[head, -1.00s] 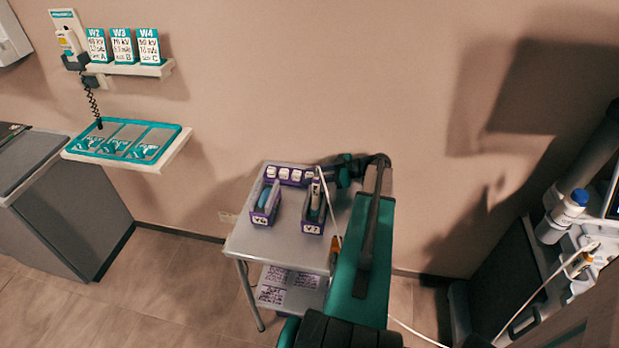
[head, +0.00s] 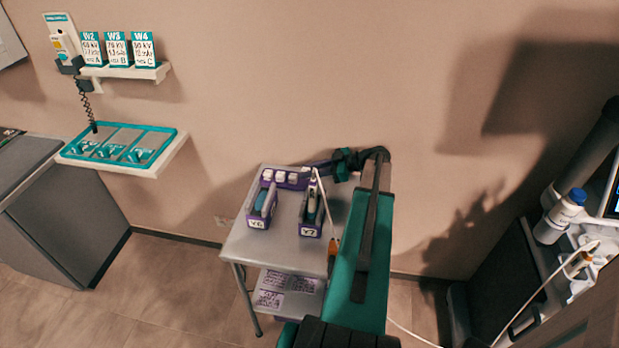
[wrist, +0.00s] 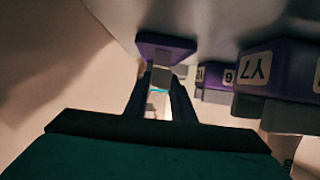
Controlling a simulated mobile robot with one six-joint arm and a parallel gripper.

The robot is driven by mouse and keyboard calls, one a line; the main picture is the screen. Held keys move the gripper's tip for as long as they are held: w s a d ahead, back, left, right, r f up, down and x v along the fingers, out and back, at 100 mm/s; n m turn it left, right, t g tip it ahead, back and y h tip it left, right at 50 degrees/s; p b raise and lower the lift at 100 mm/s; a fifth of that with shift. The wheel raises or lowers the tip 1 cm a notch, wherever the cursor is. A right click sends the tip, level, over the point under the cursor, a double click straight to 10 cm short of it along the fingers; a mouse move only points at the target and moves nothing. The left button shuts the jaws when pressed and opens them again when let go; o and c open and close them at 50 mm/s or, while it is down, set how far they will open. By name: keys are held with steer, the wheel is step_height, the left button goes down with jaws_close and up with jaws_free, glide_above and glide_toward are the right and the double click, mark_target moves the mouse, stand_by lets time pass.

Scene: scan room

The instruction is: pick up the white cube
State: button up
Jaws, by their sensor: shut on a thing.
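My gripper (wrist: 160,92) is shut on a pale block that looks grey in the shade, taken to be the white cube (wrist: 160,77). It shows between the two dark fingers in the wrist view, close to a purple piece (wrist: 165,47). I cannot tell whether the cube touches that piece. In the head view my gripper reaches the back right of the grey trolley, and its fingertips are hard to make out. A purple rack with a row of white cubes (head: 280,176) stands at the trolley's back edge, left of my gripper.
Purple holders marked Y6 (head: 257,222) and Y7 (head: 311,230) stand on the trolley top (head: 285,240) in front of the rack. A white cable runs beside Y7. The wall is close behind. A shelf with a teal tray (head: 120,145) is at the left.

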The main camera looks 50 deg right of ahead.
steer(key=shift+r+b, duration=0.7)
steer(key=shift+r, duration=2.5)
